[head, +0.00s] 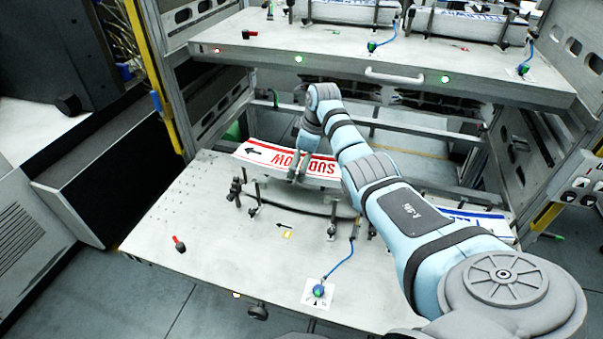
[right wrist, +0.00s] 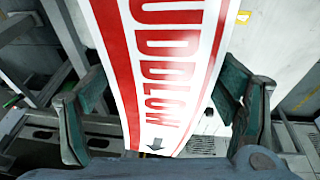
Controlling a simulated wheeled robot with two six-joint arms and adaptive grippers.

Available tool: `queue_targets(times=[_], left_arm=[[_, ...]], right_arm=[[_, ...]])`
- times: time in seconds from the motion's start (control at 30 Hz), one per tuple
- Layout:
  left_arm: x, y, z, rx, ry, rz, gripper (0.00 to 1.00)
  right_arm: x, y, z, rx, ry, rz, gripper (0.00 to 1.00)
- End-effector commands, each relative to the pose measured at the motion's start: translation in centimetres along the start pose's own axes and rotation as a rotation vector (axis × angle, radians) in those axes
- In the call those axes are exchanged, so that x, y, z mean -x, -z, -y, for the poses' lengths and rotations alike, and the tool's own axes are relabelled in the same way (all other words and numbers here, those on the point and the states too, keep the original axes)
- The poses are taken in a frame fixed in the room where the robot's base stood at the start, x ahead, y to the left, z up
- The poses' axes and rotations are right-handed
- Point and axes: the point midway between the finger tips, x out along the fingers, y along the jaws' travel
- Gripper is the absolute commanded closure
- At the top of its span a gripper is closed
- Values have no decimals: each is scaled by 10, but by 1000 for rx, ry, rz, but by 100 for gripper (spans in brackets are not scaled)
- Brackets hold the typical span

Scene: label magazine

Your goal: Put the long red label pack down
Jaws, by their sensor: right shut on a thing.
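The long red label pack (head: 262,153) is a white, slightly curved strip with red borders, red lettering and a black arrow. My right gripper (head: 298,172) is shut on it near its middle, and my right arm hides part of its right end. In the head view the pack appears above the rear part of the pulled-out lower shelf (head: 165,225); I cannot tell the height of the gap. In the right wrist view the pack (right wrist: 168,60) runs between the two green fingers (right wrist: 165,105). My left gripper is not in view.
A grey curved shadow or plate and several dark upright posts (head: 254,197) are on the shelf before the pack. A blue-edged label pack (head: 470,218) lies at the right, partly behind my arm. An upper shelf (head: 390,68) with magazines overhangs the back. The shelf's front left is mostly clear.

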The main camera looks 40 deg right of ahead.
Motion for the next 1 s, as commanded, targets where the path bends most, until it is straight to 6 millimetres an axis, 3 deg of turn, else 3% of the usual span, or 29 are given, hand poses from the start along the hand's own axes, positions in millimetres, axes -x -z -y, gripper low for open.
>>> queue_targets(times=[0.1, 0.2, 0.83, 0.87, 1.0], left_arm=[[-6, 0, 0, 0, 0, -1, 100], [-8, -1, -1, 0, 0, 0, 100], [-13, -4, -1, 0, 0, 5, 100], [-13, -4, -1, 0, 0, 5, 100], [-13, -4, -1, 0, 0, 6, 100]], right_arm=[[-24, -6, 3, -1, 2, 1, 78], [-36, -9, 4, 0, 1, 1, 78], [-47, -11, 5, 2, 1, 0, 78], [-48, -12, 6, 2, 2, 2, 18], [-47, -12, 6, 2, 2, 1, 0]])
